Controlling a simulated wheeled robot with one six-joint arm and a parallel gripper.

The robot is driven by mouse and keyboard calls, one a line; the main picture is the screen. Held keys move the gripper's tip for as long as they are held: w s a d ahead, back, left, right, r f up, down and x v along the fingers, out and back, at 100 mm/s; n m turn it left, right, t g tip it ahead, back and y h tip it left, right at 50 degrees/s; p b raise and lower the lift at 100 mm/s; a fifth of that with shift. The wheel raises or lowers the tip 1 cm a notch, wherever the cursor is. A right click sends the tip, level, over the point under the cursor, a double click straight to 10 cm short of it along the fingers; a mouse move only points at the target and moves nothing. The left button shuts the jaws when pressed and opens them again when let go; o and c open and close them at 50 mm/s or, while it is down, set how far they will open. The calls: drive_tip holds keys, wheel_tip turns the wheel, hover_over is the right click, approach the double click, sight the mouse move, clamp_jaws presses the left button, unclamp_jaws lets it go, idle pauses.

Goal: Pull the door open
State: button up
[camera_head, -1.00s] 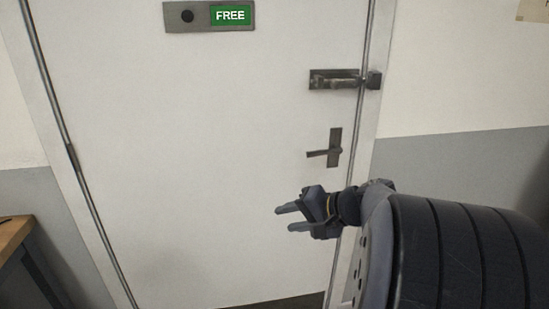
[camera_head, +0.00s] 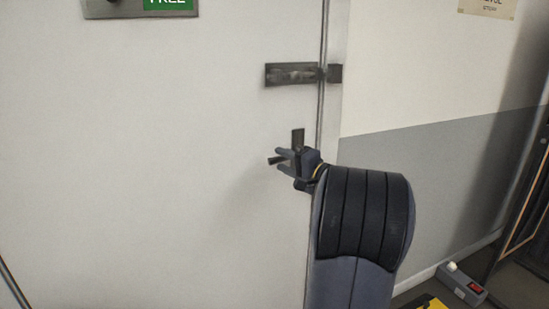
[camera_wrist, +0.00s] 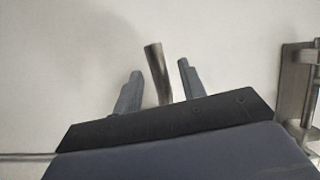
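The white door (camera_head: 150,170) fills most of the head view and looks shut against its frame. Its dark lever handle (camera_head: 298,138) is partly hidden behind my gripper (camera_head: 283,162). In the wrist view the lever (camera_wrist: 157,72) stands between the two fingers of my gripper (camera_wrist: 160,68), with a visible gap on both sides. The fingers are open. A dark slide bolt (camera_head: 291,74) sits on the door above the handle, beside a keeper (camera_head: 335,73) on the frame. I cannot tell whether the bolt reaches into the keeper.
A green FREE sign (camera_head: 170,4) is at the top of the door. The wall (camera_head: 430,150) right of the frame is white above and grey below. A grey box with a red switch (camera_head: 462,285) and a yellow object (camera_head: 425,302) lie on the floor at the lower right.

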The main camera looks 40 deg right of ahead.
drive_tip(key=shift+w+a, duration=0.2)
drive_tip(key=shift+w, duration=0.75)
drive_tip(key=shift+w+a, duration=0.15)
drive_tip(key=shift+w, duration=0.75)
drive_tip(key=shift+c, duration=0.6)
clamp_jaws()
